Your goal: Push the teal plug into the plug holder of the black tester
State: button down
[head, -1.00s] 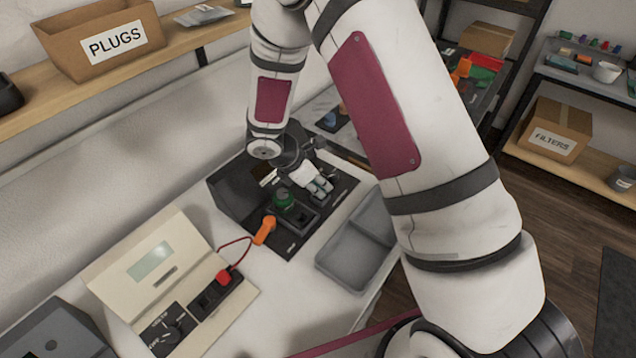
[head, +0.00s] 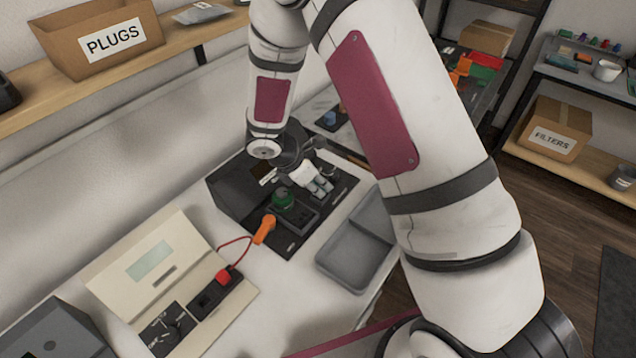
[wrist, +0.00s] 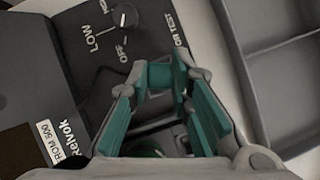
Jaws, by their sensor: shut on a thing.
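The black tester (head: 232,190) sits on the white bench, its front panel partly under my gripper. In the wrist view its body (wrist: 25,85) shows a "Relvok" label and a LOW/OFF knob (wrist: 124,17). My gripper (head: 321,187) is low over the tester's panel; in the wrist view its fingers (wrist: 160,80) are shut on the teal plug (wrist: 160,75), which sits between the fingertips. The fingers also have teal inner pads. A green round part (head: 283,199) stands on the panel beside the gripper. I cannot tell which recess is the plug holder or whether the plug is in it.
A grey divided tray (head: 350,255) lies just right of the tester. An orange clip (head: 264,229) with a red lead runs to a cream meter (head: 150,258) at left. White bench shows between meter and tray.

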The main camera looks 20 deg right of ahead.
jog(key=shift+f, duration=0.45)
dwell(0.4)
jog(key=c, duration=1.1)
grip_release()
jog(key=shift+r, duration=0.3)
jog(key=shift+r, duration=0.35)
jog(key=shift+r+p, duration=0.65)
jog(key=shift+r, duration=0.35)
jog(key=shift+r+p, duration=1.4)
jog(key=shift+r, duration=1.5)
